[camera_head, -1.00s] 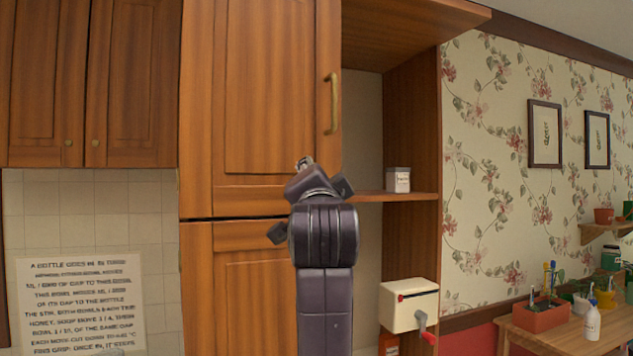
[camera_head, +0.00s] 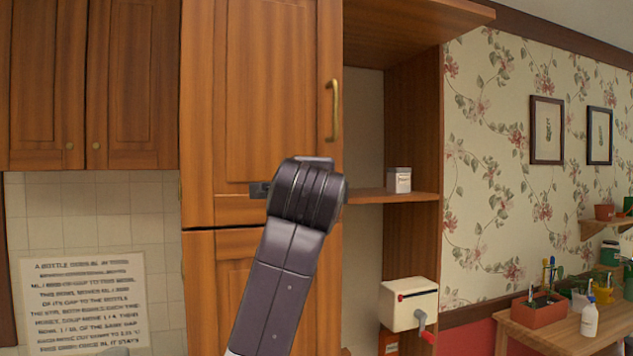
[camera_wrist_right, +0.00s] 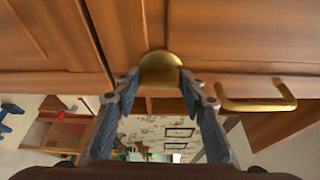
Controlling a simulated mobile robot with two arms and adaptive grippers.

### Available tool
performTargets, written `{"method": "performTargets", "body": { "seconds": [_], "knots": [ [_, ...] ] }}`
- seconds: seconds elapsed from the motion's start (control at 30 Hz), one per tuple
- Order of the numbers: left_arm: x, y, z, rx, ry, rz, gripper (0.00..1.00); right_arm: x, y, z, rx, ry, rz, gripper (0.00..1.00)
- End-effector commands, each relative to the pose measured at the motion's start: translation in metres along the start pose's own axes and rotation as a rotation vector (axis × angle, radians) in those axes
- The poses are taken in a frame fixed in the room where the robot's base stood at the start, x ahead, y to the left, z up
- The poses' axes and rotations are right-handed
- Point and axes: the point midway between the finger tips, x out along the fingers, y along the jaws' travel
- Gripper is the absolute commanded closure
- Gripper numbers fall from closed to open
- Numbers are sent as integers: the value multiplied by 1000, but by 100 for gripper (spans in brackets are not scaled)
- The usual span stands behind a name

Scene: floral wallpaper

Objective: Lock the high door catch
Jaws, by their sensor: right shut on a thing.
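The door catch (camera_wrist_right: 160,68) is a rounded brass piece on the wooden cupboard front. It sits between my right gripper's fingertips (camera_wrist_right: 160,84) in the right wrist view, and the fingers are shut on it. In the head view my right wrist covers the catch and most of the gripper, in front of the gap between the tall cupboard's upper door (camera_head: 265,90) and lower door (camera_head: 215,290). Both doors look closed. I cannot tell how far the catch is turned. My left gripper is not in view.
A brass bar handle (camera_head: 334,108) sticks out at the upper door's right edge, right of my gripper; it also shows in the wrist view (camera_wrist_right: 256,98). Open shelves with a small tin (camera_head: 398,180) and a cream box with a crank (camera_head: 408,303) stand to the right.

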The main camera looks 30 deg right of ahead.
Motion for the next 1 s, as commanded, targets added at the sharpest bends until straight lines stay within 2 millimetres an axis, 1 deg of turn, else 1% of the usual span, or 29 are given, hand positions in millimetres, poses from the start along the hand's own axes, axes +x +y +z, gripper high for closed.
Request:
{"method": "performTargets", "body": {
  "seconds": [0.53, 0.57, 0.67, 0.7, 1.0],
  "knots": [
    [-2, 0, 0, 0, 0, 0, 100, 0, 1, -1, 27, 2, 12, 86],
    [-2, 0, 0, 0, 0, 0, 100, 0, 1, -1, 27, 2, 12, 59],
    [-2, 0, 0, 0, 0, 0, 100, 0, 1, -1, 26, 2, 11, 48],
    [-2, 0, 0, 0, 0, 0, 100, 0, 1, -1, 26, 2, 11, 45],
    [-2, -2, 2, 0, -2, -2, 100, 0, -2, -1, 25, 1, 8, 45]
  ]
}}
